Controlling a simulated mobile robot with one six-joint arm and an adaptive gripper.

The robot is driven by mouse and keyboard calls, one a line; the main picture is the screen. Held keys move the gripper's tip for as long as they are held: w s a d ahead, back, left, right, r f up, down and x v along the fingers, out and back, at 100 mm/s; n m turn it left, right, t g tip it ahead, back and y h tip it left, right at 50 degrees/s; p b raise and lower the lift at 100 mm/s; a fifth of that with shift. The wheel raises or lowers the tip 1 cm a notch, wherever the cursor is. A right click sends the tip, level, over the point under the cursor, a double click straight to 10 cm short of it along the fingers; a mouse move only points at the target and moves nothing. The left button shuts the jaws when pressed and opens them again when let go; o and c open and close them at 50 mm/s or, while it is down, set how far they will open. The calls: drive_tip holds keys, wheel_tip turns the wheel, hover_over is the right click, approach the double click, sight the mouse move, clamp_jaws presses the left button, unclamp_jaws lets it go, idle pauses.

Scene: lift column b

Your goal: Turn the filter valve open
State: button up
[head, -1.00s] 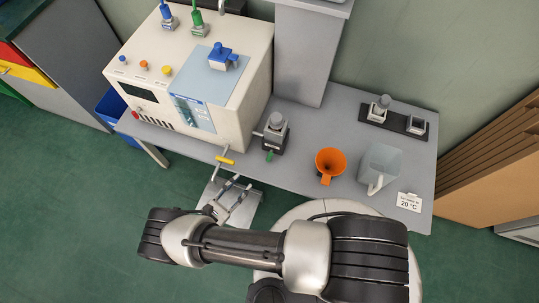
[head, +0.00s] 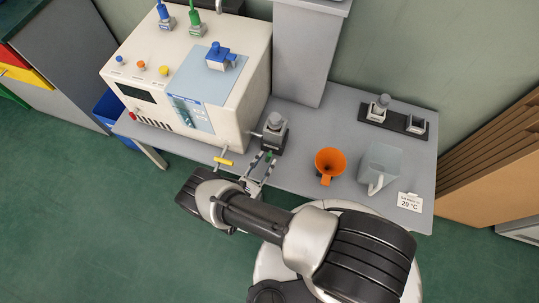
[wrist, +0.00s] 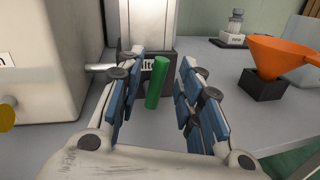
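A green valve lever (wrist: 157,82) sticks out from the front of a dark block (wrist: 170,68) with a partly hidden label. The block carries a grey upright housing (wrist: 148,25) and a pipe joins it to the machine. The head view shows this unit (head: 275,133) on the bench beside the machine, with the green lever (head: 268,155) low on its front. My gripper (head: 265,160) is open, its blue-padded fingers on either side of the lever. In the wrist view a gap shows between the lever and each finger. The lever is tilted slightly from upright there.
A yellow-handled valve (head: 223,161) sits on the machine (head: 215,90) to the left. An orange funnel (head: 329,162) and a clear jug (head: 379,166) stand to the right. A label card (head: 410,202) is near the bench's right edge.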

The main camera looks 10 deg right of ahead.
sight(268, 157)
drive_tip(key=shift+x, duration=1.9)
drive_tip(key=shift+c, duration=0.5)
clamp_jaws()
